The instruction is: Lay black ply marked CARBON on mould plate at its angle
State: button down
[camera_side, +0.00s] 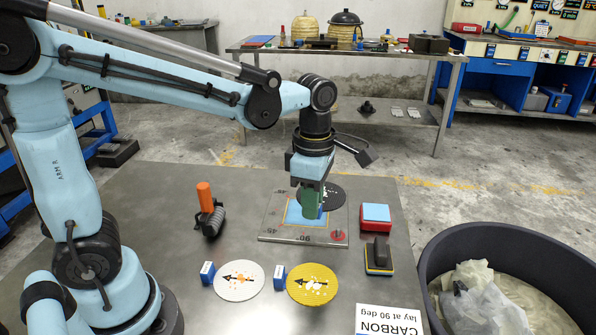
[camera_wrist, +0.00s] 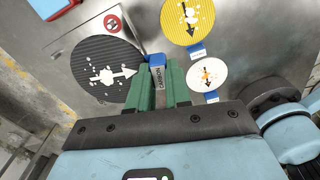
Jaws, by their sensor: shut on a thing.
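The black ply (camera_side: 331,193) is a round disc with a white arrow and blotches; it also shows in the wrist view (camera_wrist: 90,55), where the arrow points right. My gripper (camera_side: 312,212) has green fingers, shut on the ply's blue tab (camera_wrist: 156,60). The ply is over the plate's far right part, partly hidden behind my gripper. I cannot tell whether it touches the plate. A card (camera_side: 388,321) reads CARBON, lay at 90 deg.
A white ply (camera_side: 240,292) and a yellow ply (camera_side: 325,292), each with a blue tab, lie in front of the plate. An orange-handled roller (camera_side: 205,208) stands left. A red-and-blue block (camera_side: 376,216) and black-handled block (camera_side: 378,254) sit right. A black bin (camera_side: 500,240) stands beside the table.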

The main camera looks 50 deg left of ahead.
jog(key=shift+s+d+n, duration=0.55)
jog(key=shift+d+n, duration=0.65)
jog(key=shift+d, duration=0.25)
send_over(304, 230)
notch_tip(304, 230, down, 7)
jog(key=shift+r, duration=0.1)
jog(key=shift+f, duration=2.05)
jog(key=c, duration=1.1)
grip_release()
jog(key=shift+f, duration=0.15)
jog(key=shift+o, duration=0.2)
